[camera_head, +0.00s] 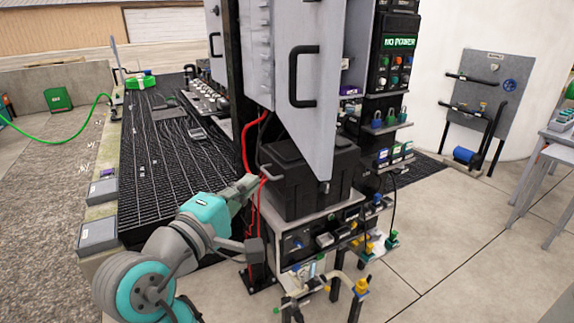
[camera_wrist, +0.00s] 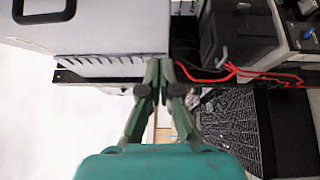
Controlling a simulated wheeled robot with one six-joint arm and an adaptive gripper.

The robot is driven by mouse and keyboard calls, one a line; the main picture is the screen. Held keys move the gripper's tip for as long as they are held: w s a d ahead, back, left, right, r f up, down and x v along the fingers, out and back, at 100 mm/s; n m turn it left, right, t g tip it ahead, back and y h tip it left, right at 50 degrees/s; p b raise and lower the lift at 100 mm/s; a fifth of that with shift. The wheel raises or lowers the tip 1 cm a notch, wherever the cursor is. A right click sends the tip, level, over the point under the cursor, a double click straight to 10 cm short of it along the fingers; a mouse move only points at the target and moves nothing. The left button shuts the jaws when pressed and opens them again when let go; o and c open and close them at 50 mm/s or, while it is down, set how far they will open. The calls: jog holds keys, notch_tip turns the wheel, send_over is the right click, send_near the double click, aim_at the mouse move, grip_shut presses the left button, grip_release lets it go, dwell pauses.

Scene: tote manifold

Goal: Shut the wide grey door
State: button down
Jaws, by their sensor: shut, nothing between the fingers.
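The wide grey door (camera_head: 322,115) hangs open from the tall cabinet in the upper middle of the head view. It has a black bar handle (camera_head: 303,75), and its lower corner hangs in front of a black box. My gripper (camera_head: 262,176) is shut and empty, low and left of that door, near red cables. In the wrist view my gripper (camera_wrist: 166,68) has its fingertips together by the lower edge of a grey panel (camera_wrist: 105,35) with slots and a black handle. I cannot tell whether they touch it, or whether this panel is the wide door.
The black box (camera_head: 300,180) sits on a grey shelf unit right of my gripper. Red cables (camera_head: 250,150) hang beside a black post. A second grey door panel (camera_head: 216,25) with a handle stands further left. Black grating (camera_head: 160,170) lies left; open floor (camera_head: 450,235) lies right.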

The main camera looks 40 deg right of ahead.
jog(key=s+a+r+m+g, duration=0.1)
jog(key=r, duration=0.1)
send_near(308, 150)
jog(key=w+d, duration=0.2)
jog(key=w, duration=0.2)
jog(key=d, duration=0.1)
jog(key=s+d, duration=0.1)
jog(key=d, duration=0.1)
jog(key=shift+s, duration=0.3)
jog(key=shift+s+d, duration=0.35)
jog(key=shift+d, duration=0.2)
jog(key=shift+d, duration=0.1)
